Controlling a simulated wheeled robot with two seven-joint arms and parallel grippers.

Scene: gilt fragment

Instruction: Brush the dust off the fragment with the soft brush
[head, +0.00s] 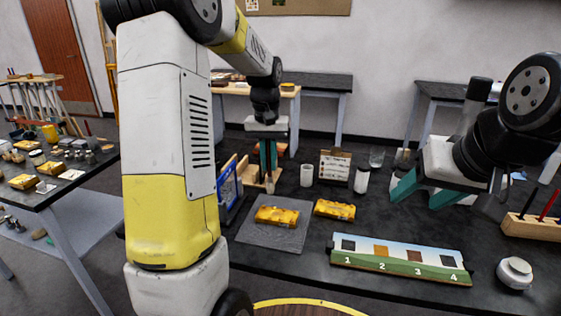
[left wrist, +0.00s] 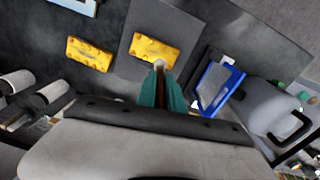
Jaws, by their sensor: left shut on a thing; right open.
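A gilt, yellow-brown fragment (head: 277,216) lies on a grey mat (head: 252,239). A second, similar piece (head: 335,209) lies on the black table to its right. In the left wrist view, the fragment on the mat (left wrist: 150,46) and the other piece (left wrist: 90,54) both show. My left gripper (head: 267,175) points down behind the mat. It is shut on the brush (left wrist: 158,66), whose brown handle sits between the teal fingers. The pale brush tip overlaps the fragment's edge in the left wrist view; I cannot tell whether they touch. My right gripper (head: 416,202) is open and empty over the table's right side.
A blue-framed screen (head: 228,187) stands left of the mat, with a wooden stand (head: 264,184) behind. A clipboard (head: 335,166), white cup (head: 307,176) and jar (head: 361,181) stand farther back. A numbered strip (head: 400,262) and white round device (head: 515,273) lie in front, right.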

